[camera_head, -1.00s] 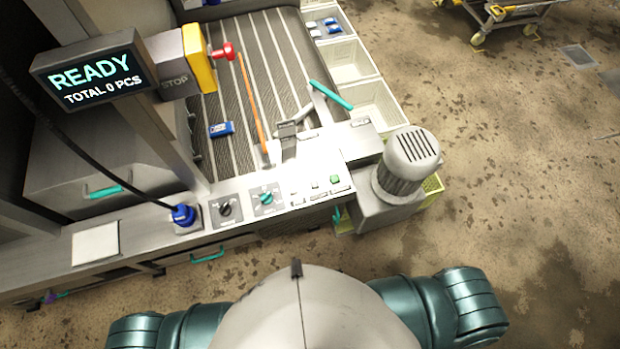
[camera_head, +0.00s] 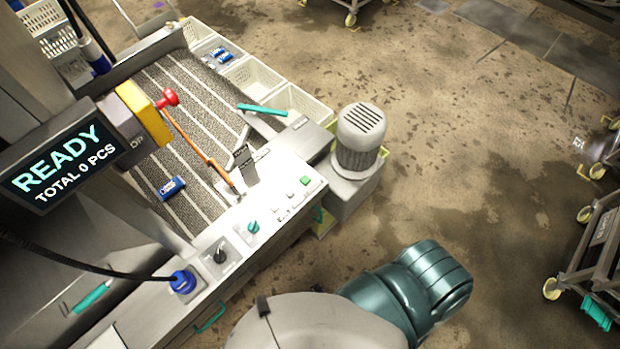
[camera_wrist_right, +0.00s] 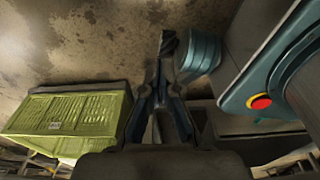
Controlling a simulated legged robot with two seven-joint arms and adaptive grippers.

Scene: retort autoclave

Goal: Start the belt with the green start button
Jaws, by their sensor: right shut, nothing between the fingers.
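The green start button (camera_head: 305,181) sits at the right end of the control panel (camera_head: 232,236) in the head view, on the near edge of the machine. The belt (camera_head: 190,205) is dark with pale lines, and a blue pack (camera_head: 171,187) lies on it. The display (camera_head: 62,168) reads READY, TOTAL 0 PCS. My right gripper (camera_wrist_right: 163,82) shows only in the right wrist view, shut and empty, with the floor beyond it and apart from the button. My left gripper is in neither view.
A grey motor (camera_head: 358,140) stands just right of the panel. A black knob (camera_head: 219,256), a teal knob (camera_head: 253,227) and a blue plug (camera_head: 182,281) sit left of the button. A yellow-green crate (camera_wrist_right: 70,122) is beside my right gripper. Floor on the right is open up to a cart (camera_head: 600,245).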

